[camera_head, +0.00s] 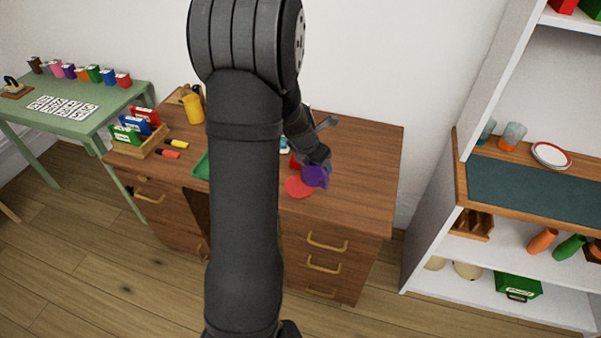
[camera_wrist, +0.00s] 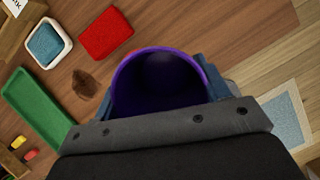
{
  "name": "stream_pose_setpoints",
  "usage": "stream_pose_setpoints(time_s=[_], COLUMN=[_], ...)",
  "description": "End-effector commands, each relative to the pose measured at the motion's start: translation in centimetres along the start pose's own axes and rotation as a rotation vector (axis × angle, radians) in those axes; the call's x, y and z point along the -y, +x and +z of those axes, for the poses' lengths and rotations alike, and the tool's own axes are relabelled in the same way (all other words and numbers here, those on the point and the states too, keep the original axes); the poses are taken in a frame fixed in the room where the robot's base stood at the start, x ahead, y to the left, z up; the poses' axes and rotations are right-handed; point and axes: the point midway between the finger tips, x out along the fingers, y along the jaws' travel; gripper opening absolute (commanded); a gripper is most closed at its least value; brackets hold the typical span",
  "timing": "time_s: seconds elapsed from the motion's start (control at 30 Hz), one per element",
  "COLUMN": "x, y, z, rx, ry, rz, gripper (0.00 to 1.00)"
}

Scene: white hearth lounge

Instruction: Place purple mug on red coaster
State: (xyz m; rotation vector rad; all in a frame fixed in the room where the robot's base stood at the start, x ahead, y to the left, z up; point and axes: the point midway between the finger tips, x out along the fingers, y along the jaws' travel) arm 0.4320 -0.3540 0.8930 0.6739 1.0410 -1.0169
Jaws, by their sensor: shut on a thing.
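The purple mug (camera_head: 317,177) is in my gripper (camera_head: 318,161) over the right part of the wooden desk. In the wrist view the mug (camera_wrist: 160,62) shows its rim and dark inside, with my gripper's fingers (camera_wrist: 160,92) on either side. The red coaster (camera_head: 298,187) lies flat on the desk just left of and in front of the mug in the head view. The mug overlaps the coaster's right edge there; I cannot tell whether they touch.
A red block (camera_wrist: 105,34) lies close to the mug. A white-rimmed blue square item (camera_wrist: 46,43) and a green tray (camera_wrist: 38,102) are left of it. The desk top (camera_head: 365,150) is clear to the right. A shelf unit (camera_head: 440,220) stands farther right.

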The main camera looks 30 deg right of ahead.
Motion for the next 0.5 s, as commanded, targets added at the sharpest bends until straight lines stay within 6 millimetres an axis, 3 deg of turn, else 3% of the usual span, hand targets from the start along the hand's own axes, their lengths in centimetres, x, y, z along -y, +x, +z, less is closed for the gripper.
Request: stream_pose_setpoints(time_s=[0.03, 0.2, 0.5], x=[-1.3, -4.3, -5.4], y=[0.7, 2.3, 4.0], z=[-0.4, -1.0, -1.7], rx=[-0.002, 0.000, -0.001], ry=[-0.007, -0.003, 0.000], rz=[0.000, 0.001, -0.001], gripper=[0.38, 0.38, 0.38])
